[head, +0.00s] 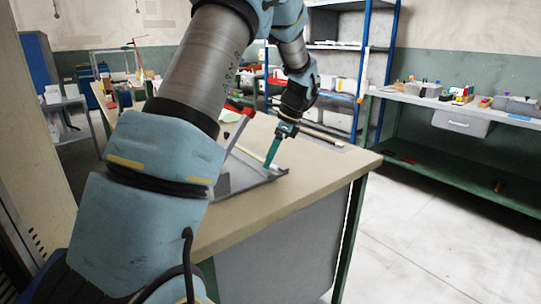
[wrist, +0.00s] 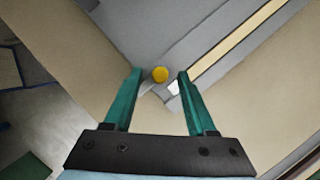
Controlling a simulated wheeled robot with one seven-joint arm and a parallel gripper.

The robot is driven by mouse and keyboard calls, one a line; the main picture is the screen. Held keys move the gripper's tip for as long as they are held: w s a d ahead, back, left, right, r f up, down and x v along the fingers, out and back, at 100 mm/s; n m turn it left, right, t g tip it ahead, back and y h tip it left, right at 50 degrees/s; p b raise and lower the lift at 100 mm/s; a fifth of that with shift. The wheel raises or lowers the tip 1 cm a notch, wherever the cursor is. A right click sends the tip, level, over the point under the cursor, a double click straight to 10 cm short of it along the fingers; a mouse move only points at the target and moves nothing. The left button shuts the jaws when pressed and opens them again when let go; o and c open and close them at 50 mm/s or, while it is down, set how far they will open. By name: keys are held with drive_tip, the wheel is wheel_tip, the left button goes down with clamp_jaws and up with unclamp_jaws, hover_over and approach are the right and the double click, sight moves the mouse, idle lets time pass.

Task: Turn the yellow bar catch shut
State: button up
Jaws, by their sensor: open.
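A round yellow piece (wrist: 160,74), which looks like the end of the yellow bar catch, sits at the edge of a grey plate (wrist: 185,30) in the wrist view. My gripper (wrist: 159,78) is open, with one green fingertip on each side of the yellow piece in the picture. A gap shows on both sides, and I cannot tell how far the tips are above it. In the head view my gripper (head: 271,165) points down at the near right end of the grey press (head: 245,184). The catch's full length and angle are not clear.
The press lies on a tan bench top (head: 310,180), with bare top near its right corner. A red handle (head: 240,110) stands up beside my arm. A pale strip (wrist: 235,45) runs along the plate. My arm hides part of the press.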

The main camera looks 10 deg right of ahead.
clamp_jaws()
idle(0.4)
